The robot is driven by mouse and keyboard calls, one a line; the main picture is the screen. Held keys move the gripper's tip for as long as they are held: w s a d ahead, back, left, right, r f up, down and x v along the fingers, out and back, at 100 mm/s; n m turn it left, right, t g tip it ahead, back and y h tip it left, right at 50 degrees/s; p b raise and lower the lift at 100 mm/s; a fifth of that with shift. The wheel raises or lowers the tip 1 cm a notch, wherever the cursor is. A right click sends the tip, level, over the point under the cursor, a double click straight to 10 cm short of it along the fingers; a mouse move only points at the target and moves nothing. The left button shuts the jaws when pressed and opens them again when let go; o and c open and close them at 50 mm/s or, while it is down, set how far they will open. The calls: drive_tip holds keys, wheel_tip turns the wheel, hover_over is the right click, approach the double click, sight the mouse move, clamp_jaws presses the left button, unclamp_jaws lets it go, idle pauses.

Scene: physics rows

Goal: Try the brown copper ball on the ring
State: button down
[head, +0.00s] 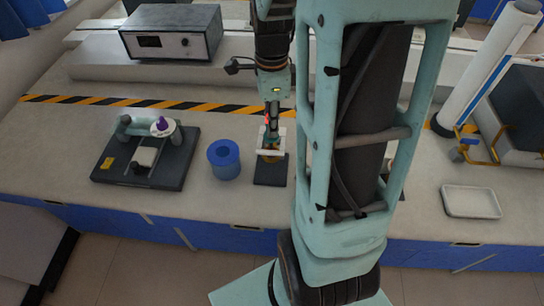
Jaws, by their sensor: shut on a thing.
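My gripper (271,137) points straight down in the middle of the bench, just above a small stand. It is shut on a small brown thing (270,146), which looks like the copper ball; the fingers hide most of it. The stand has a pale ring part (262,153) and a dark square base (270,180). The ball is at or just over the pale part. I cannot tell whether it touches the ring or sits in its opening.
Left of the stand are a blue hollow cylinder (224,169) and a dark-based apparatus (166,171) with a purple top. A white tray (470,204) lies at the right. A grey instrument box (172,40) stands at the back. My arm hides the bench right of the stand.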

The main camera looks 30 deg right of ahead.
drive_tip(key=shift+r+p, duration=2.5)
drive_tip(key=shift+r, duration=0.85)
drive_tip(key=shift+s, duration=0.1)
